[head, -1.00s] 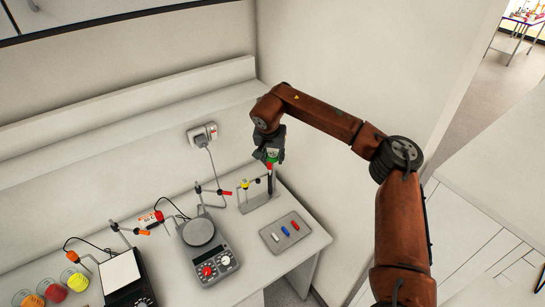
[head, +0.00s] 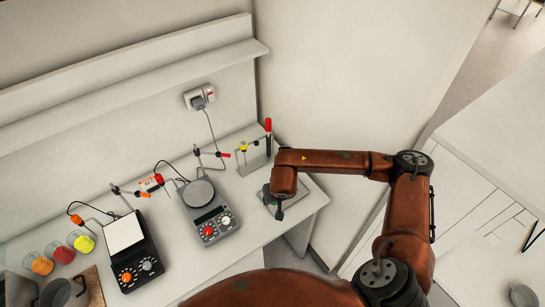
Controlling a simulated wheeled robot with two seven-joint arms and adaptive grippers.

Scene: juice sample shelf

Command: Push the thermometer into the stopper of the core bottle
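I cannot clearly make out a bottle with a stopper, and I cannot tell which piece is the thermometer. A dark upright rod with a red top (head: 268,126) stands at the right end of a small metal stand (head: 252,164) at the back of the bench. A small yellow piece (head: 243,147) sits on the stand's left side. My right gripper (head: 278,212) points down over the small grey tray (head: 302,188), in front of the stand and apart from it. My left gripper is out of view.
A round-plate device (head: 199,194) and a square-plate device (head: 123,232) with knobs stand left, with clamp arms behind. Beakers of yellow (head: 84,243), red (head: 62,253) and orange (head: 41,265) liquid and a grey pot (head: 58,293) are further left.

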